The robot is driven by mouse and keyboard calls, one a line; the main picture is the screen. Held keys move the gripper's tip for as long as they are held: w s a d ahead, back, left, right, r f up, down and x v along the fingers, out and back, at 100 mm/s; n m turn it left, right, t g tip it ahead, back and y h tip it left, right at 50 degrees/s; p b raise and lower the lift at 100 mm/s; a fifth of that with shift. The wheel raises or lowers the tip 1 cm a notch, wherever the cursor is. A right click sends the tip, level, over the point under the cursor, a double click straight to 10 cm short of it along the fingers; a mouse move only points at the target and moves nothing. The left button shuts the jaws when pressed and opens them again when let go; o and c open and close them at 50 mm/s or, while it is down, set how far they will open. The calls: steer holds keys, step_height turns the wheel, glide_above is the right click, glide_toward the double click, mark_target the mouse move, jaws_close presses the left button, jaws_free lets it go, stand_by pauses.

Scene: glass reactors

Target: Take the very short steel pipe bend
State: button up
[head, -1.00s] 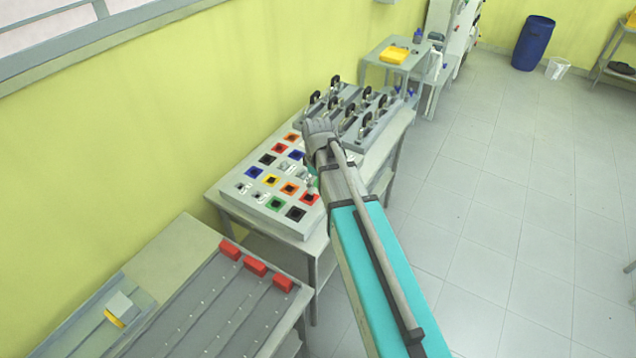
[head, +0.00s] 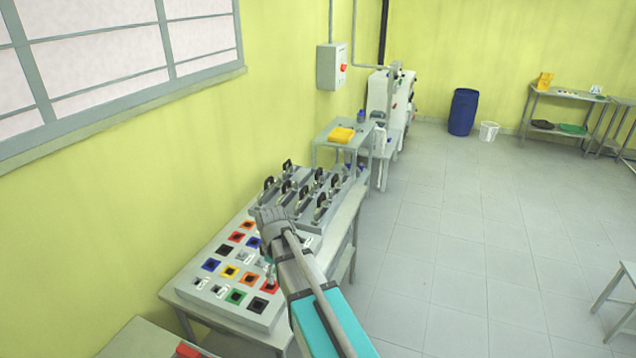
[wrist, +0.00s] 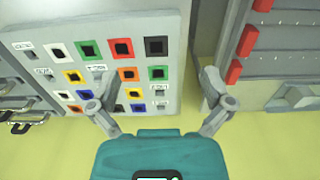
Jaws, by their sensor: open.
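A sloping light-grey board (head: 213,306) carries rows of coloured squares with dark square holes, and a few small silvery-white pieces among them. In the wrist view the board (wrist: 184,60) fills the left and middle. A small silvery piece (wrist: 160,92) shows between the fingers, and others (wrist: 40,73) lie further left. I cannot tell which, if any, is the very short steel pipe bend. My gripper (wrist: 157,88) is open and empty, its left finger over the board and its right finger beyond the board's edge. In the head view my gripper (head: 268,268) is small and partly hidden by my arm.
A rack of black-handled clamps (head: 262,207) stands behind the board on the same table. Red blocks (wrist: 248,40) sit on a grooved rack right of the board in the wrist view. A yellow wall runs along the left. The tiled floor on the right is open.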

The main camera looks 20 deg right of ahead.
steer(key=shift+s+f, duration=0.1)
steer(key=shift+s, duration=0.1)
steer(key=c, duration=0.4)
steer(key=s+f+m+b, duration=0.1)
steer(key=s+m, duration=0.2)
steer(key=s, duration=0.1)
steer(key=s+f+m+b, duration=0.2)
steer(key=s+m, duration=0.1)
steer(key=s, duration=0.1)
steer(key=s+f+m+b, duration=0.1)
steer(key=s+m, duration=0.2)
steer(key=s, duration=0.1)
steer(key=shift+a+f+b, duration=0.1)
steer(key=shift+f+b, duration=0.15)
steer(key=shift+b, duration=0.1)
steer(key=shift+c, duration=0.2)
steer(key=shift+c, duration=0.8)
steer(key=shift+s, duration=0.1)
